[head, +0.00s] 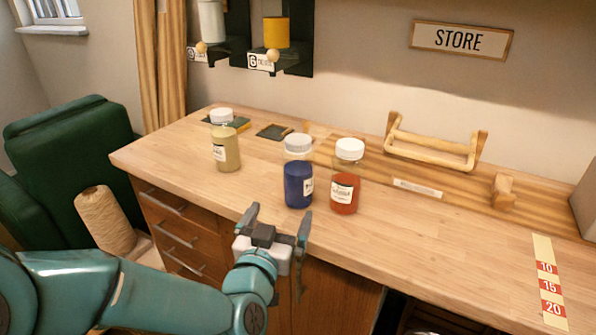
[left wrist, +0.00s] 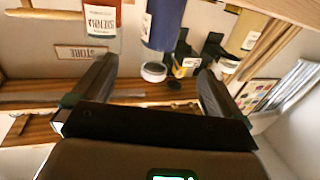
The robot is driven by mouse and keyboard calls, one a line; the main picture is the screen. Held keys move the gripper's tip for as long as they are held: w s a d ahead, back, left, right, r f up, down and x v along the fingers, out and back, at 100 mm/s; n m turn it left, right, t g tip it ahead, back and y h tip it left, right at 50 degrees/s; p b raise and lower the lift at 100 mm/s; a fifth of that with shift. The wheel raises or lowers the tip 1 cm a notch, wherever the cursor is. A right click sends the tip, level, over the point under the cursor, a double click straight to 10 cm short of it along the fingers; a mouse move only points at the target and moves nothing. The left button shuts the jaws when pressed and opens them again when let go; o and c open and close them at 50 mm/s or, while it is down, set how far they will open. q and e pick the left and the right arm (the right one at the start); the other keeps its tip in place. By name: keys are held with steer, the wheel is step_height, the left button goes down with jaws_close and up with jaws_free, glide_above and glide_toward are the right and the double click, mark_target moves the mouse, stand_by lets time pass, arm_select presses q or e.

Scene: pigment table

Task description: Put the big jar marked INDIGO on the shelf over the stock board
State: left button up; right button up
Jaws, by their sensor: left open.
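A big jar of dark blue pigment (head: 298,184) with a white lid stands upright on the table, between a yellow jar (head: 227,150) and a red jar (head: 345,185). Its label is turned to the right and I cannot read it. My left gripper (head: 275,222) is open and empty at the table's front edge, in front of the blue jar and apart from it. In the left wrist view, which is upside down, the blue jar (left wrist: 163,25) shows ahead between the open fingers (left wrist: 160,88). I cannot make out a shelf marked for stock.
A STORE sign (head: 461,39) hangs on the wall. A wooden rail (head: 432,147) and a small block (head: 503,190) stand at the table's back. Dispensers (head: 276,32) hang at the upper left. A numbered strip (head: 549,283) lies at right. The table's right middle is clear.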

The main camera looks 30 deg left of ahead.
mark_target(294, 180)
arm_select(q)
steer(key=x, duration=0.7)
steer(key=shift+w+f+p, duration=0.1)
steer(key=shift+w+p, duration=0.05)
steer(key=shift+p, duration=0.25)
steer(key=shift+r+p+x, duration=0.15)
steer(key=shift+p+x, duration=0.2)
steer(key=shift+x, duration=1.2)
steer(key=shift+r+p+x, duration=0.15)
steer(key=shift+p+x, duration=0.2)
steer(key=shift+x, duration=1.25)
steer(key=shift+a+r, duration=0.1)
steer(key=shift+a, duration=0.05)
steer(key=c, duration=1.6)
arm_select(e)
step_height(294, 180, up, 4)
steer(key=shift+f, duration=0.15)
